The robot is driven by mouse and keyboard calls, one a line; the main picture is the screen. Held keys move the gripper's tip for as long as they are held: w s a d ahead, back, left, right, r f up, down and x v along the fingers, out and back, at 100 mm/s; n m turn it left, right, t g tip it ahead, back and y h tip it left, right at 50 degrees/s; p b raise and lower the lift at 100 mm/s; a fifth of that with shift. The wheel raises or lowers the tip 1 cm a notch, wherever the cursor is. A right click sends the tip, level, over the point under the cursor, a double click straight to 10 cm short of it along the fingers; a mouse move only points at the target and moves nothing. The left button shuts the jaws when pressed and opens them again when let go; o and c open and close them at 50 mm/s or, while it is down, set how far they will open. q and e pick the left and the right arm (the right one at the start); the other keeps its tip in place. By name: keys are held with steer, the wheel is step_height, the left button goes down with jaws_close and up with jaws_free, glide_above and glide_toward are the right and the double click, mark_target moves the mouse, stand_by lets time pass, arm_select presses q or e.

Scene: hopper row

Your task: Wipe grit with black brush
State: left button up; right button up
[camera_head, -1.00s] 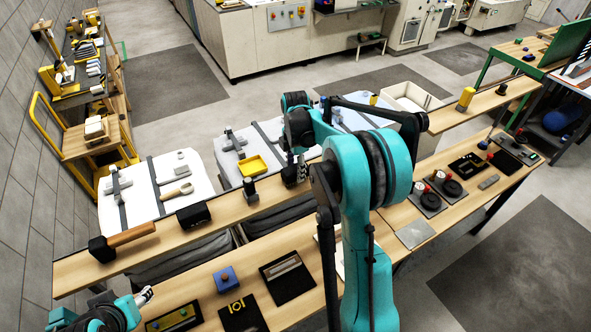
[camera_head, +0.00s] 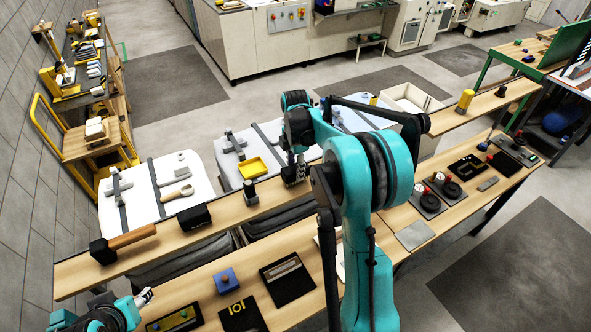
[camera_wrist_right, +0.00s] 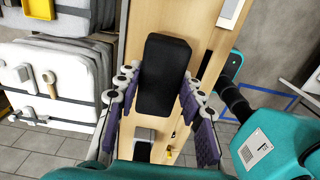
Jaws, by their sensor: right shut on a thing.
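The black brush shows in the right wrist view as a dark rectangular block (camera_wrist_right: 163,70) between the fingers of my right gripper (camera_wrist_right: 155,88). My right gripper is shut on it, over the wooden shelf (camera_wrist_right: 145,18). In the head view my right gripper (camera_head: 296,174) is at the long narrow shelf, partly hidden by my own arm. The brush's underside is hidden, so I cannot tell whether it touches the shelf. My left gripper (camera_head: 144,297) is at the lower left, too small to read its fingers. I cannot make out any grit.
A black-headed mallet (camera_head: 122,243), a black block (camera_head: 193,216) and a dark cylinder (camera_head: 249,190) stand on the shelf. White-lidded hoppers (camera_head: 145,205) line its far side. A yellow tray (camera_head: 253,167) lies on one lid. The front bench (camera_head: 195,285) holds several small fixtures.

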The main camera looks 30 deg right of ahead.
steer(key=shift+r+p, duration=1.1)
steer(key=shift+r, duration=1.3)
steer(key=shift+f, duration=0.1)
